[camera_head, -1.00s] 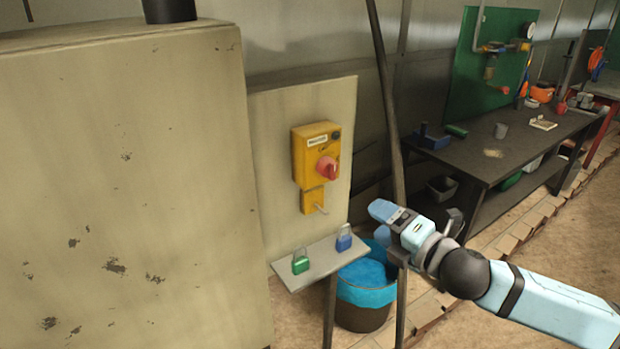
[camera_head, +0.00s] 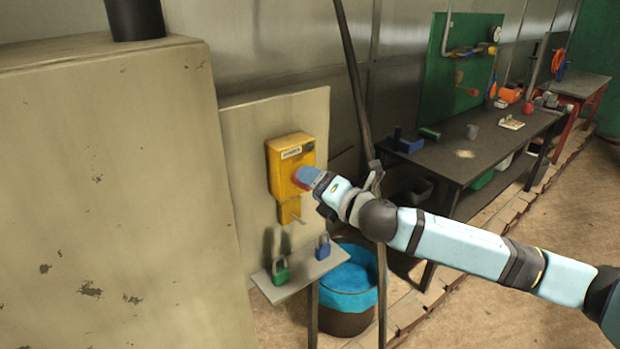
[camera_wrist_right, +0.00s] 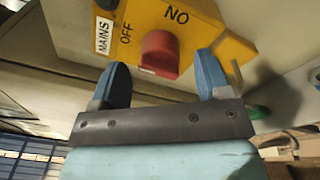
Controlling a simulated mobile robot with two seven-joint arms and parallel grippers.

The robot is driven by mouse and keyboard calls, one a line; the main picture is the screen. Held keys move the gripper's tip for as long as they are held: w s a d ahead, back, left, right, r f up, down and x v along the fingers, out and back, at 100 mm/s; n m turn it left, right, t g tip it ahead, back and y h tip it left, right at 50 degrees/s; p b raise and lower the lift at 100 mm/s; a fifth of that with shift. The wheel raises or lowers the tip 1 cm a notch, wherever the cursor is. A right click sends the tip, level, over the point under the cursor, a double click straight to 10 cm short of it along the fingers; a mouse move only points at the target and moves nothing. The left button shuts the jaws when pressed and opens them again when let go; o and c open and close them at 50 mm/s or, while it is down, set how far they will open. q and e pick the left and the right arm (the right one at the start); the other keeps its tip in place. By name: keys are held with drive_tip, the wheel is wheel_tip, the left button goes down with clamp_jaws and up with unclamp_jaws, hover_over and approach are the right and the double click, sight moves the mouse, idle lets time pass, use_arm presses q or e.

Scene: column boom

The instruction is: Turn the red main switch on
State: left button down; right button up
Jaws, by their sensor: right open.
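The red main switch (camera_wrist_right: 160,55) is a knob on a yellow box (camera_head: 283,162) fixed to a pale upright panel (camera_head: 240,130). In the right wrist view the box shows a MAINS label and the words OFF and NO. My right gripper (camera_wrist_right: 160,78) is open, its two blue fingers on either side of the knob. I cannot tell whether they touch it. In the head view this gripper (camera_head: 303,178) covers most of the knob, and only a little red shows. My left gripper is not in view.
A green padlock (camera_head: 280,271) and a blue padlock (camera_head: 322,248) stand on a small shelf (camera_head: 300,274) below the box. A bin with a blue liner (camera_head: 350,282) is under it. A large cabinet (camera_head: 110,200) stands left. A dark workbench (camera_head: 460,158) stands right.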

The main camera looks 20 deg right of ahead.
drive_tip(key=shift+x, duration=0.85)
drive_tip(key=c, duration=0.9)
